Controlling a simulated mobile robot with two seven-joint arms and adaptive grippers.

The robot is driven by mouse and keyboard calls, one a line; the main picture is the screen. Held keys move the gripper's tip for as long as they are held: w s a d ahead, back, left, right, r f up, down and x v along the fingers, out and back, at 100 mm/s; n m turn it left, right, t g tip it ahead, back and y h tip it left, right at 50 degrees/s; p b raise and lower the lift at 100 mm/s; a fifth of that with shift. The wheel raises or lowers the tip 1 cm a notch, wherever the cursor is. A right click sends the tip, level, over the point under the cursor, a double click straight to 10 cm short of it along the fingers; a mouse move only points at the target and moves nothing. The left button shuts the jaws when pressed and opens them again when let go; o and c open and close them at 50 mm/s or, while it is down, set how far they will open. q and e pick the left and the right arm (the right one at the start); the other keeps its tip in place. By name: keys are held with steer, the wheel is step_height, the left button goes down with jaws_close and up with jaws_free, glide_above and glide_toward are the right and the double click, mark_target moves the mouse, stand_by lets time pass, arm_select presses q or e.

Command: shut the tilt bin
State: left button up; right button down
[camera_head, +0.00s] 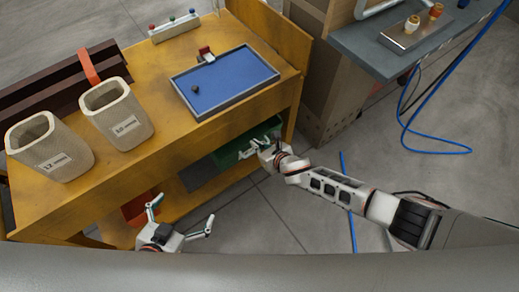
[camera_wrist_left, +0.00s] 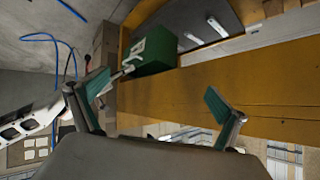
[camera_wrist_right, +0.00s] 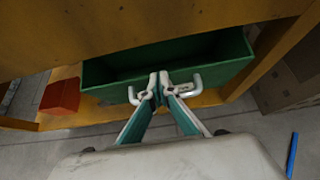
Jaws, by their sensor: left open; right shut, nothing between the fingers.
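The green tilt bin (camera_head: 232,152) sits in the front of the yellow wooden bench, below its top. In the right wrist view the bin (camera_wrist_right: 215,62) leans outward, its open dark inside showing. A white handle (camera_wrist_right: 193,88) is on its front. My right gripper (camera_wrist_right: 160,80) is shut with its fingertips at the bin's front, in the middle of the handle; whether they touch is unclear. It also shows in the head view (camera_head: 265,145). My left gripper (camera_head: 182,214) is open and empty, low in front of the bench, left of the bin. The left wrist view also shows the bin (camera_wrist_left: 157,50).
On the bench (camera_head: 165,120) stand two beige containers (camera_head: 50,148) (camera_head: 118,115) and a blue tray (camera_head: 225,84). A red box (camera_wrist_right: 61,96) is low at the left. A grey side table (camera_head: 400,45) stands right; blue cable (camera_head: 440,149) lies on the floor.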

steer(key=shift+w+a+r, duration=0.15)
steer(key=shift+w+a, duration=0.25)
steer(key=shift+w, duration=0.15)
steer(key=shift+w+a+r, duration=0.15)
steer(key=shift+w+a, duration=0.25)
steer(key=shift+w, duration=0.15)
steer(key=shift+w+a+r, duration=0.1)
steer(key=shift+r, duration=0.05)
steer(key=shift+w+r, duration=0.1)
arm_select(q)
steer(key=shift+d+r, duration=0.1)
steer(key=shift+r, duration=0.05)
arm_select(e)
steer(key=shift+a, duration=0.1)
